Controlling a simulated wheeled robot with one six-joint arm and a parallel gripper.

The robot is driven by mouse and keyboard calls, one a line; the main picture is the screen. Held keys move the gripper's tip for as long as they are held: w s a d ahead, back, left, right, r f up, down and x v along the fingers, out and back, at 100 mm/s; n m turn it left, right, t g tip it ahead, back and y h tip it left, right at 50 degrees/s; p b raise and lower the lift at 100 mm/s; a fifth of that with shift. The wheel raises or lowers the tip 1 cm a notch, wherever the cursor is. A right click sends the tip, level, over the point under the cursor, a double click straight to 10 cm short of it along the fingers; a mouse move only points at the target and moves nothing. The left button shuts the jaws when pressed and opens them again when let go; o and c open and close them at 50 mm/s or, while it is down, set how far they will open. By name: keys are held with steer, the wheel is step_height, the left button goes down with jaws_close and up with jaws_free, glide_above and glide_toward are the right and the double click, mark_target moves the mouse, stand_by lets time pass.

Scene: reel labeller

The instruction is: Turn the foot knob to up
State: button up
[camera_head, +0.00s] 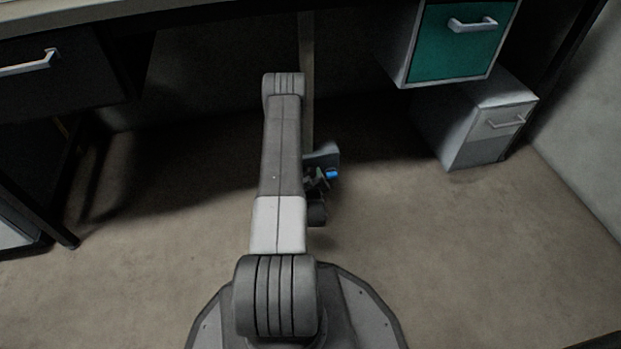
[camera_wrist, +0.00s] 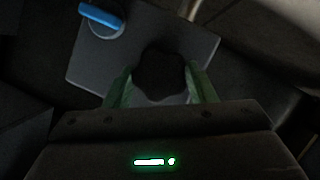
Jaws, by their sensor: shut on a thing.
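The foot knob (camera_wrist: 161,72) is a black lobed knob in the wrist view, in front of a grey plate (camera_wrist: 90,68). My gripper (camera_wrist: 161,90) has its two green fingers shut on the knob, one on each side. Which way the knob points cannot be told, as I see no marking on it. A blue lever (camera_wrist: 101,15) on a round grey base sits on the same plate, up and to the left of the knob.
A desk spans the top of the head view, with a dark drawer (camera_head: 60,75) at left and a green-fronted drawer (camera_head: 455,45) at right. A grey cabinet (camera_head: 475,130) stands on the floor at right. The floor (camera_head: 480,240) at front right is clear.

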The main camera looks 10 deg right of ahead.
steer(key=shift+m+y, duration=0.4)
steer(key=shift+m, duration=0.3)
steer(key=o, duration=1)
steer(key=shift+c, duration=0.2)
steer(key=p+v, duration=0.4)
steer(key=v, duration=1)
steer(key=shift+r, duration=0.2)
steer(key=shift+w+d, duration=0.1)
steer(key=shift+w, duration=0.1)
